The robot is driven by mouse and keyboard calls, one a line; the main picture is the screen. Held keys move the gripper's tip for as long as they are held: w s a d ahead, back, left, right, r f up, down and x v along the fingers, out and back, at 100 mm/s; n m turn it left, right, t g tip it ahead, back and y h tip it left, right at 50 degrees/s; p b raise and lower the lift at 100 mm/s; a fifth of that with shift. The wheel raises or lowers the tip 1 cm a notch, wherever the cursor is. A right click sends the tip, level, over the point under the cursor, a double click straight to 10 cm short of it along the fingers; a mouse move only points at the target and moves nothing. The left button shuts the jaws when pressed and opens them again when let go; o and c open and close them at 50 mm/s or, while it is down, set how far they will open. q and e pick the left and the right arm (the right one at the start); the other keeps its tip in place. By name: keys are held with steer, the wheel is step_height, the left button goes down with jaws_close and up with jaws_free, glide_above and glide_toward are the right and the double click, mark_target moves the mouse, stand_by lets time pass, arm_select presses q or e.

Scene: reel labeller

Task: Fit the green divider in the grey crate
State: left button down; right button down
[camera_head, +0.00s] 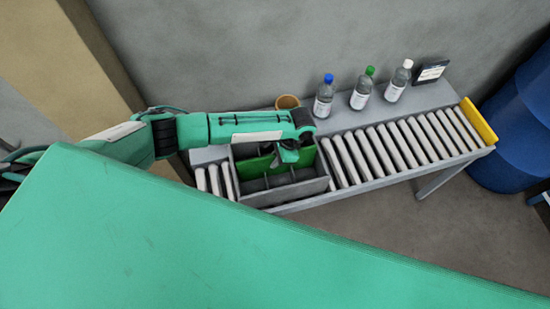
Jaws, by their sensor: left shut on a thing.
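The grey crate (318,187) sits on the roller conveyor, toward its left end. Grey partitions show inside it. The green divider (256,168) shows in the back part of the crate, below my left arm; I cannot tell how deep it sits. My left gripper (289,155) is over the crate, shut on the green divider near its right part. My arm hides the crate's back edge and part of the divider. My right gripper is not in view.
The roller conveyor (395,147) runs right to a yellow end stop (478,121). Behind it, a ledge holds an orange cup (287,102), bottles with blue (324,98), green (362,90) and white (398,82) caps, and a small dark sign (431,72). Blue drums (515,125) stand right.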

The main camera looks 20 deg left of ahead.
arm_select(q)
steer(key=c, duration=1.4)
jaws_free()
steer(key=b+v, duration=0.1)
steer(key=v, duration=1.2)
steer(key=shift+d+r+b, duration=0.1)
steer(key=shift+r+b, duration=0.2)
steer(key=shift+r, duration=0.1)
steer(key=shift+s+f, duration=0.1)
